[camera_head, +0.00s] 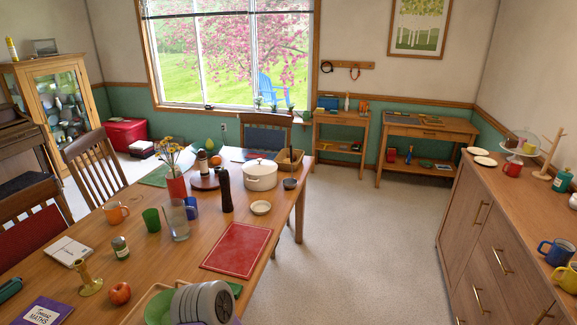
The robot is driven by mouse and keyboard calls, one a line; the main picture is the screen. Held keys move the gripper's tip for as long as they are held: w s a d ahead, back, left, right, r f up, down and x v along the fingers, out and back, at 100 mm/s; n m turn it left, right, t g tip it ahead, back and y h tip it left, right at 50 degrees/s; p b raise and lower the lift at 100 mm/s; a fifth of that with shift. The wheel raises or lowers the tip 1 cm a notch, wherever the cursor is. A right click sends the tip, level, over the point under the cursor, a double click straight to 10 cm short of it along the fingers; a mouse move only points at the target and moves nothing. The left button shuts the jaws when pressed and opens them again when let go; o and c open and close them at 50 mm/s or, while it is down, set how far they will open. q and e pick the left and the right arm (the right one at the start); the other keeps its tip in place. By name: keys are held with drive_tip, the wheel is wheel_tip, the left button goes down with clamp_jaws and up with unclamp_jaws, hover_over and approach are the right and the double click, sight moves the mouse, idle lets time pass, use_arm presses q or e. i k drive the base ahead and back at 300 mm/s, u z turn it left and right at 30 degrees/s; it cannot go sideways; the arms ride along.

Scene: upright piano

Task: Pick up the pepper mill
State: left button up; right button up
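The pepper mill (226,191) is a tall, dark brown, turned shape standing upright on the wooden dining table (150,238). It is near the table's right side, just left of and in front of a white lidded pot (260,176). A clear glass pitcher (177,220) and a blue cup (191,208) stand to its left.
A round tray (205,183) with small items is behind the mill. A red placemat (237,249) and a small white bowl (261,208) lie to its front right. A vase of flowers (175,184) stands further left. Open floor (355,240) separates the table from the sideboard (500,240).

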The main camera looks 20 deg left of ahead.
sight(226, 202)
drive_tip(key=i, duration=3.1)
drive_tip(key=u, duration=3.55)
